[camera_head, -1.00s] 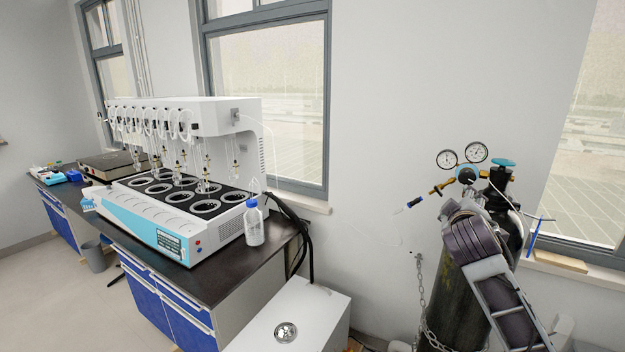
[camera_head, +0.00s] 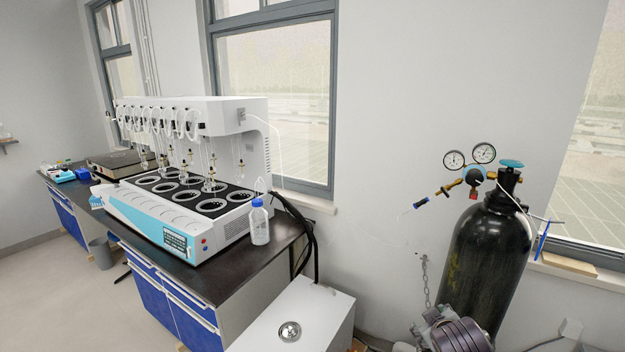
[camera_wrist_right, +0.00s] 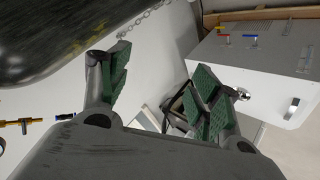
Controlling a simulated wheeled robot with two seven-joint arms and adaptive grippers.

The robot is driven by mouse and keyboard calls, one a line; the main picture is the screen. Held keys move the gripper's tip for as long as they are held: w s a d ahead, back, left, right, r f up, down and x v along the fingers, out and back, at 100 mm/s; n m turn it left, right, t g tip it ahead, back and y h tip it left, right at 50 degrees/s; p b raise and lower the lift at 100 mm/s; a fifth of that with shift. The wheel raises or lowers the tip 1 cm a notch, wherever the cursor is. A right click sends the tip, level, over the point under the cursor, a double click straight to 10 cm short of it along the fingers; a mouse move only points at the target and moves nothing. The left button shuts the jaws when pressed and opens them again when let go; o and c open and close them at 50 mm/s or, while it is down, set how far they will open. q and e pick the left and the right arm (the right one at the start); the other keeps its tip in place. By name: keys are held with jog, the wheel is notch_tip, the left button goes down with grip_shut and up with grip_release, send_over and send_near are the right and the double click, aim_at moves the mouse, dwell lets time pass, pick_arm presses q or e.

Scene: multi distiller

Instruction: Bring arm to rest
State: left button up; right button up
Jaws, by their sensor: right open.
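My right gripper (camera_wrist_right: 162,88) is open in the right wrist view, its two green-padded fingers spread apart with nothing between them. Part of my right arm shows at the bottom right of the head view, low in front of the black gas cylinder (camera_head: 490,255); the gripper itself is not seen there. The dark cylinder also fills the upper left of the wrist view (camera_wrist_right: 60,35), apart from the fingers. My left arm and gripper are not in view.
The white multi distiller (camera_head: 195,215) stands on a dark bench at left with a blue-capped bottle (camera_head: 259,224) beside it. A white box (camera_head: 292,315) stands on the floor at the bench's end. A chain (camera_head: 425,280) hangs by the cylinder. Gauges (camera_head: 469,156) top the cylinder.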

jog(key=s+a+f+m+g+y, duration=0.1)
jog(key=s+a+f+g+y, duration=0.2)
jog(key=s+f, duration=0.55)
jog(key=s+a+f+m+g, duration=0.2)
jog(key=s+a+f, duration=0.3)
jog(key=s, duration=0.7)
notch_tip(320, 180, down, 33)
jog(key=s+g, duration=0.2)
jog(key=s+d+f, duration=0.2)
jog(key=s+f, duration=0.8)
jog(key=s, duration=0.1)
jog(key=s+d+f+g, duration=0.1)
jog(key=s+d+f, duration=0.1)
jog(key=s+f, duration=0.8)
jog(key=shift+s+d+f+n, duration=0.2)
jog(key=shift+s+d+n, duration=0.15)
jog(key=shift+s, duration=0.6)
jog(key=shift+d, duration=0.1)
